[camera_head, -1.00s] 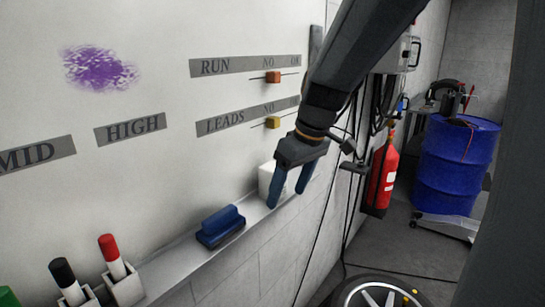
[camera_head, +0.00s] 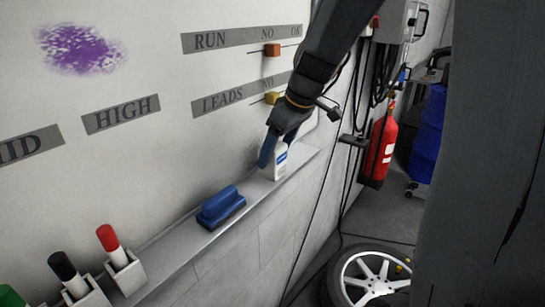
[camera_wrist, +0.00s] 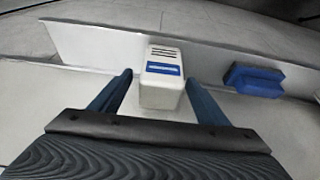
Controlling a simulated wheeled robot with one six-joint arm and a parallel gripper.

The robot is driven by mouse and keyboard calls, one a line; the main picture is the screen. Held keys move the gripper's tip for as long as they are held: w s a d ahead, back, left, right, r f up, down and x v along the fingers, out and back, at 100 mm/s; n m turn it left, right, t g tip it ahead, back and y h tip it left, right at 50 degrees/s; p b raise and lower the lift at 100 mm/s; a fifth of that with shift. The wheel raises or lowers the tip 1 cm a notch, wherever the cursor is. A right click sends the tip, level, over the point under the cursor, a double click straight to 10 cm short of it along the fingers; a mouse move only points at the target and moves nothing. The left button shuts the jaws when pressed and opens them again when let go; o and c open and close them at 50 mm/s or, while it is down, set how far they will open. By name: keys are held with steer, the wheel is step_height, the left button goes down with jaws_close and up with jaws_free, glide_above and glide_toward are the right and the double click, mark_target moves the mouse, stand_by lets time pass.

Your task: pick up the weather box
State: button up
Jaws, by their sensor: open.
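The weather box is a small white box with dark vent slots and a blue label. In the wrist view the weather box (camera_wrist: 161,82) stands between the two blue fingers of my gripper (camera_wrist: 163,88), with a gap showing on each side. In the head view the weather box (camera_head: 281,165) stands on the ledge below the whiteboard, partly hidden behind my gripper (camera_head: 272,150). My gripper is open, its fingers on either side of the box and not shut on it.
A blue eraser (camera_head: 221,206) lies on the narrow ledge (camera_head: 190,240) near the box. Red (camera_head: 108,238) and black (camera_head: 62,267) markers stand in holders farther left. The whiteboard (camera_head: 150,180) rises directly behind. A wheel (camera_head: 368,277) and a fire extinguisher (camera_head: 379,150) are at right.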

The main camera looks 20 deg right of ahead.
steer(key=shift+x, duration=1.35)
steer(key=c, duration=1.4)
steer(key=shift+o, duration=0.2)
steer(key=shift+r, duration=0.1)
